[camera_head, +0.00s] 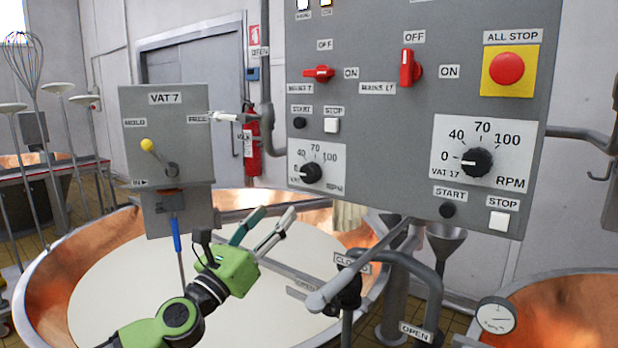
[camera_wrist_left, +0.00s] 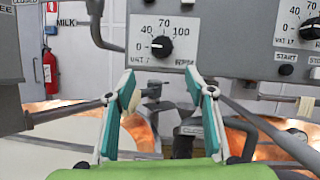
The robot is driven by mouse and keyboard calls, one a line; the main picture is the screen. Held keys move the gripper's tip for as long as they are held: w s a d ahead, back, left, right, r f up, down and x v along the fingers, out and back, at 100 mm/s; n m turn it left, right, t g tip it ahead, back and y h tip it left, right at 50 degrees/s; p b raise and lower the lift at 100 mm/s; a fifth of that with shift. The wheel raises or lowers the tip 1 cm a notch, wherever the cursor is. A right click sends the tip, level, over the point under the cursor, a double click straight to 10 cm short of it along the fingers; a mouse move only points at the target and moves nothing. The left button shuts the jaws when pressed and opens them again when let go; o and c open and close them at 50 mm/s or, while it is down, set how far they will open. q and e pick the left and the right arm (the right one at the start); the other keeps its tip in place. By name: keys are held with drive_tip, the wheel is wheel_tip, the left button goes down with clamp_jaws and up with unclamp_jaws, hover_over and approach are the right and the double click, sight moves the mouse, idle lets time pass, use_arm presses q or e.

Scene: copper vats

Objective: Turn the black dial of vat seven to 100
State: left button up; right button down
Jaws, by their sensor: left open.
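The black dial of vat seven (camera_head: 311,173) sits on a white scale plate at the lower left of the grey control panel (camera_head: 385,120). Its pale mark points left, near the 0 end. The dial also shows in the left wrist view (camera_wrist_left: 161,46), top centre, ahead of the fingers. My left gripper (camera_head: 278,212) is open and empty, below and left of the dial and apart from it. Its teal fingers are spread in the left wrist view (camera_wrist_left: 160,78). The dial's VAT 7 label is partly legible. My right gripper is not in view.
A second black dial, vat 17 (camera_head: 476,162), sits to the right. START (camera_head: 300,123) and STOP (camera_head: 332,125) buttons lie just above the vat seven dial. A grey pipe lever (camera_head: 355,270) stands right of my gripper. The copper vat (camera_head: 50,290) of white liquid lies below.

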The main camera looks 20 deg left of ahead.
sight(306, 175)
use_arm(q)
drive_tip(key=shift+n, duration=0.4)
drive_tip(key=p+x, duration=0.1)
drive_tip(key=x, duration=0.3)
drive_tip(key=p+x, duration=0.1)
drive_tip(key=x, duration=0.3)
drive_tip(key=p+x, duration=0.1)
drive_tip(key=x, duration=0.3)
drive_tip(key=shift+w+d+r, duration=0.1)
drive_tip(key=shift+d+r, duration=0.1)
drive_tip(key=shift+r, duration=0.3)
drive_tip(key=shift+w+d+r, duration=0.15)
drive_tip(key=shift+w+r, duration=0.05)
drive_tip(key=shift+w, duration=0.35)
drive_tip(key=c, duration=1.1)
